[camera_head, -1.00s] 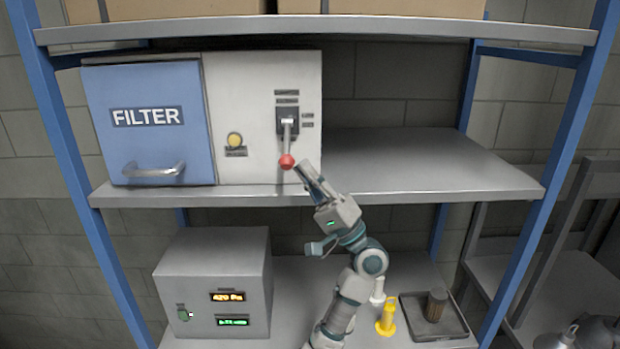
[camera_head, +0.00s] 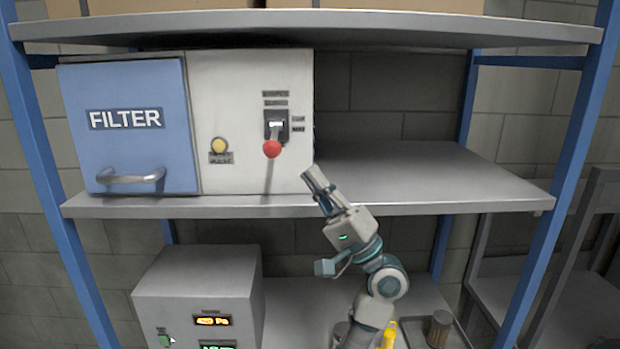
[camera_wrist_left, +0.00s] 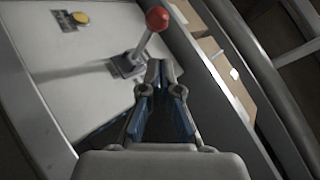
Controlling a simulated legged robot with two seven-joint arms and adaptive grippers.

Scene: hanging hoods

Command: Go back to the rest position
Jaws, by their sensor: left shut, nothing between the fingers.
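The grey panel unit (camera_head: 235,95) on the middle shelf carries a lever with a red ball (camera_head: 272,148). The lever juts out from its dark slot plate, with the ball just below the plate in the head view. My left gripper (camera_head: 311,173) is shut and empty, right of and a little below the ball, apart from it. The left wrist view shows the shut fingers (camera_wrist_left: 160,66) and the red ball (camera_wrist_left: 157,18) beyond them. My right gripper is not in view.
The blue FILTER door (camera_head: 130,125) with its handle is left of the panel. The middle shelf (camera_head: 420,175) is bare to the right. Below stand a grey display box (camera_head: 200,285), a partly hidden yellow object (camera_head: 389,333) and a brown cylinder (camera_head: 439,328).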

